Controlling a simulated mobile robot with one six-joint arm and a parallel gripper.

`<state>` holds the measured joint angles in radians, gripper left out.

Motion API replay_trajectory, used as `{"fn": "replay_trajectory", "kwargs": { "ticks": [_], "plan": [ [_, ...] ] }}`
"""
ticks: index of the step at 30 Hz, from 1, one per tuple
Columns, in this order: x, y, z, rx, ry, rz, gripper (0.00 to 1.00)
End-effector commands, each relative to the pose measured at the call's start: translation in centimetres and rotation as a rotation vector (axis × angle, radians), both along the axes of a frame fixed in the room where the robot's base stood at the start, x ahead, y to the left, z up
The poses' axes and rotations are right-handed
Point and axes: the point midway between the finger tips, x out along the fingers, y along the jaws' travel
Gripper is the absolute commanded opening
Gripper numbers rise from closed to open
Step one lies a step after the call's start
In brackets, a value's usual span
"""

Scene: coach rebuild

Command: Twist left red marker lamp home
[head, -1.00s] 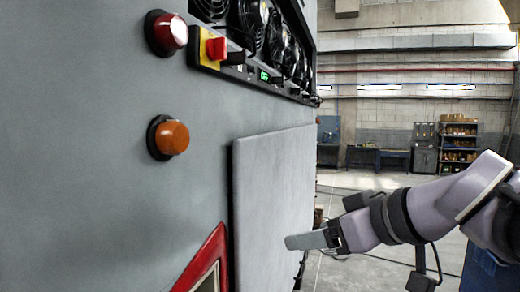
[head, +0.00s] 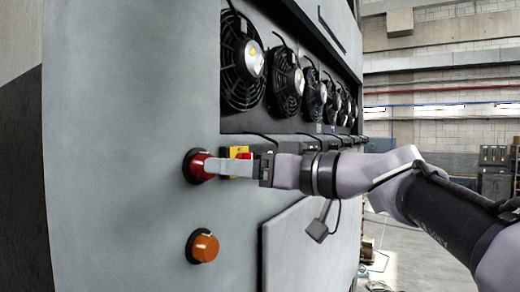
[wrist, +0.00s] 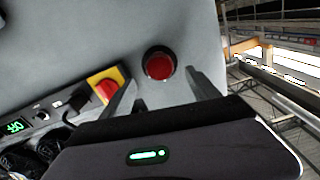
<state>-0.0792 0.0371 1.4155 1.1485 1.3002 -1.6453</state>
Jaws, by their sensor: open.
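The red marker lamp (head: 196,166) sits in a dark round bezel on the grey coach panel, above an orange lamp (head: 203,247). My gripper (head: 208,167) reaches in from the right, its fingertips at the red lamp in the head view. In the wrist view the red lamp (wrist: 159,66) lies just beyond the fingertips of my gripper (wrist: 163,78), roughly between them. The fingers are spread apart, and I see no clear contact with the lamp.
A red button on a yellow plate (head: 241,153) is close to the gripper, partly hidden by it in the head view. Several black fans (head: 242,60) fill the recess above. A raised panel (head: 300,245) stands below the arm.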

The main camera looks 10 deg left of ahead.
Motion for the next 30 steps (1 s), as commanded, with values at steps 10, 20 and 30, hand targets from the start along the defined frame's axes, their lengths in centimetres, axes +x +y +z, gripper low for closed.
{"fn": "replay_trajectory", "kwargs": {
  "ticks": [10,20,30],
  "plan": [
    [2.1,5.1,0.1,-0.001,0.001,0.0,0.7],
    [2.2,5.2,-0.1,-0.001,0.0,-0.001,0.55],
    [2.2,5.2,-0.1,0.0,0.002,-0.001,0.08]
  ]
}}
